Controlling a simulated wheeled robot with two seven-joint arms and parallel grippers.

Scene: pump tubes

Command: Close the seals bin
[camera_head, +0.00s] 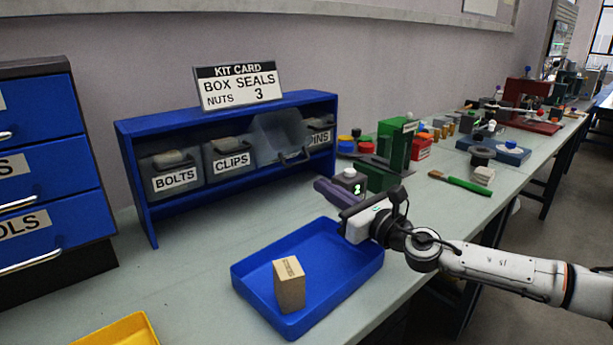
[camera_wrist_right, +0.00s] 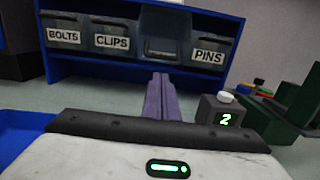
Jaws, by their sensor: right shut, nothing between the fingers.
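The seals bin (camera_head: 279,138) is the grey bin between the CLIPS bin (camera_head: 228,157) and the PINS bin (camera_head: 319,134). It is tipped open and leans out of the blue rack, with its front lower than its neighbours; its label does not show. It also shows in the right wrist view (camera_wrist_right: 165,42), straight ahead of the fingers. My right gripper (camera_head: 319,184) has purple fingers pressed together with nothing between them. It is over the bench, in front of and below the open bin, apart from it. The fingers also show in the right wrist view (camera_wrist_right: 160,80). My left gripper is out of view.
A blue tray (camera_head: 347,285) with a cardboard box (camera_head: 289,284) lies on the bench near my right gripper. A counter block reading 2 (camera_wrist_right: 222,112) and a green device (camera_head: 392,147) stand to the right. A kit card (camera_head: 238,87) stands on the rack (camera_head: 150,215).

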